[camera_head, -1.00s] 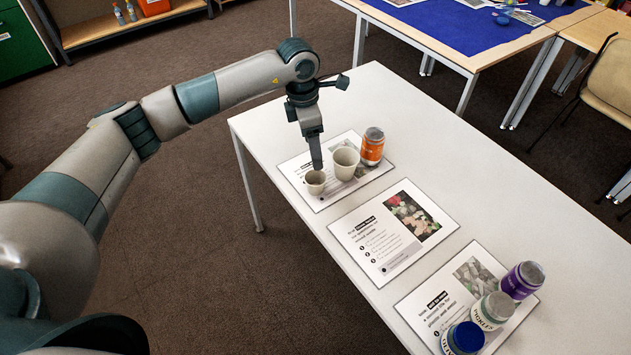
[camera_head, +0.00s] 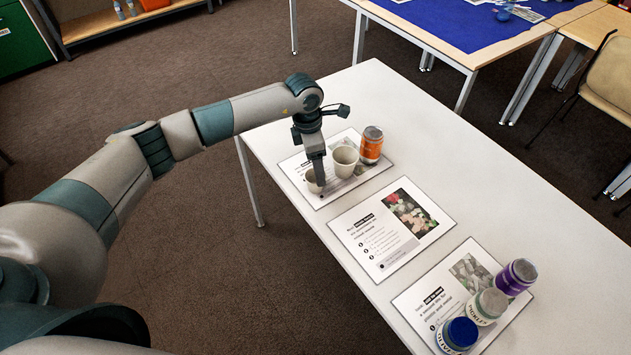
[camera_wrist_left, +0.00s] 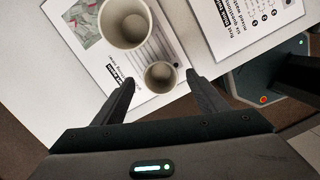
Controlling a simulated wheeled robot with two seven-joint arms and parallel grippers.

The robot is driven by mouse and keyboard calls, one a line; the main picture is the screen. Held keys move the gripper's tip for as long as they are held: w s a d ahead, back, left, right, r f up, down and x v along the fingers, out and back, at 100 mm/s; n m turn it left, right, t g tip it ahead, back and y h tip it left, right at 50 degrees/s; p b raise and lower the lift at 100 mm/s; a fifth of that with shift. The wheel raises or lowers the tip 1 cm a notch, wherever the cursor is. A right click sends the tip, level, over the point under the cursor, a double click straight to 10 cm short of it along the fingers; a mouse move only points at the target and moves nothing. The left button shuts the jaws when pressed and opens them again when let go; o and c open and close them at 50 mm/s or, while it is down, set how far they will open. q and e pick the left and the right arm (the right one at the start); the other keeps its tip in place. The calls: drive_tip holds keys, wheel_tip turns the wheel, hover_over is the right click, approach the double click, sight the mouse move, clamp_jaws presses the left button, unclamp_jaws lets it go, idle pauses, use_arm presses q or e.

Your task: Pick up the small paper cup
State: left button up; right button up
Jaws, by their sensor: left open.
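The small paper cup (camera_head: 312,182) stands upright on the farthest printed sheet, partly hidden by my gripper in the head view. In the left wrist view the small cup (camera_wrist_left: 160,78) lies ahead of and between the two fingertips. My left gripper (camera_head: 319,183) is open; its fingers (camera_wrist_left: 160,84) are spread to either side of the cup, and I cannot tell if they touch it. A larger paper cup (camera_head: 345,161) stands upright just beside the small one; it also shows in the left wrist view (camera_wrist_left: 126,24). My right gripper is not in view.
An orange can (camera_head: 371,145) stands beside the larger cup. A middle sheet (camera_head: 365,255) has nothing on it. A near sheet (camera_head: 415,300) holds purple, pale and blue containers (camera_head: 458,335). The white table (camera_head: 530,205) is clear along its right side.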

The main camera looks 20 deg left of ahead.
sight(309, 175)
use_arm(q)
drive_tip(key=shift+a+f+p, duration=0.1)
drive_tip(key=shift+f+p, duration=0.4)
drive_tip(key=shift+f, duration=0.05)
wheel_tip(309, 175, down, 3)
drive_tip(key=shift+s+f+p, duration=0.1)
drive_tip(key=shift+p, duration=0.6)
drive_tip(key=shift+f, duration=0.45)
drive_tip(key=c, duration=1.1)
